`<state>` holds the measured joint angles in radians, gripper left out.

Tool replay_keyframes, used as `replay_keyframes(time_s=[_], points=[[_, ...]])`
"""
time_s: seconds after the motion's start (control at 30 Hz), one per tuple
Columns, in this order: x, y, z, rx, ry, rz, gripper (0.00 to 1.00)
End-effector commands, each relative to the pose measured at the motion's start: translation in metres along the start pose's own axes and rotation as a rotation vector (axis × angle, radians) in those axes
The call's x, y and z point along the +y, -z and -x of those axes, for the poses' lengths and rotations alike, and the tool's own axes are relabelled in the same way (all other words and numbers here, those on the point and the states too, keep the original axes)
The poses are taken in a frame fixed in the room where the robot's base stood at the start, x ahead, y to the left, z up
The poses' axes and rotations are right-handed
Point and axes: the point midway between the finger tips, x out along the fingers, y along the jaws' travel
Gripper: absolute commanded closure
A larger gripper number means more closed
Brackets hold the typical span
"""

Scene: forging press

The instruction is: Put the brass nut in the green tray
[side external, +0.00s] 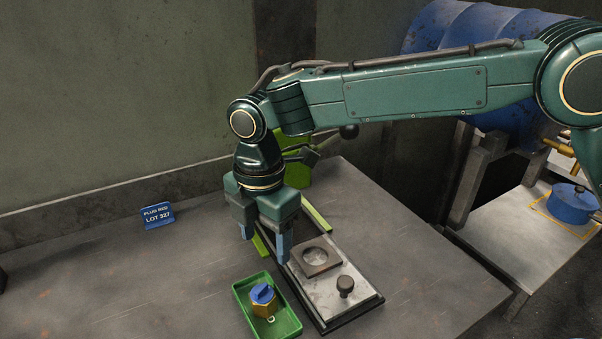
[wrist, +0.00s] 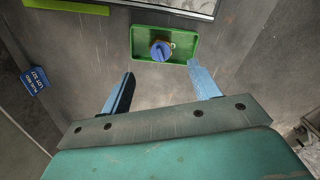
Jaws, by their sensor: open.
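The green tray (side external: 291,330) lies on the bench at the front, beside the metal plate. The brass nut (side external: 264,311) is inside it, a hexagonal brass body with a blue piece on top. In the wrist view the green tray (wrist: 184,45) is near the top middle, and the blue top covers most of the brass nut (wrist: 153,44). My gripper (side external: 265,244) is open and empty, pointing down above the bench, behind and above the tray. In the wrist view my gripper (wrist: 162,72) has its blue fingers spread, apart from the tray and nut.
The metal plate (side external: 325,297) holds a square block with a round hole (side external: 316,256) and a dark knob (side external: 345,285). Bright green strips (side external: 317,214) lie by the plate. A blue sign (side external: 158,215) stands at the back left. The bench's left side is mostly clear.

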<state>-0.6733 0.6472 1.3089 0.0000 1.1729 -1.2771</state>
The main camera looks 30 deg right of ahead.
Motion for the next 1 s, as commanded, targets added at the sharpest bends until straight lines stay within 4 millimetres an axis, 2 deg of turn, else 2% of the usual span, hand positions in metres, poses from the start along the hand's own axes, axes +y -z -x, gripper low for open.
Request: replay_keyframes(time_s=[0.17, 0.37, 0.7, 1.0], points=[[-0.012, -0.031, 0.029, 0.011, -0.035, -0.133, 0.38], [-0.040, -0.076, 0.068, 0.030, -0.087, -0.353, 0.38], [-0.108, -0.144, 0.117, 0.072, -0.177, -0.743, 0.38], [-0.181, -0.188, 0.140, 0.122, -0.259, -1.082, 0.38]])
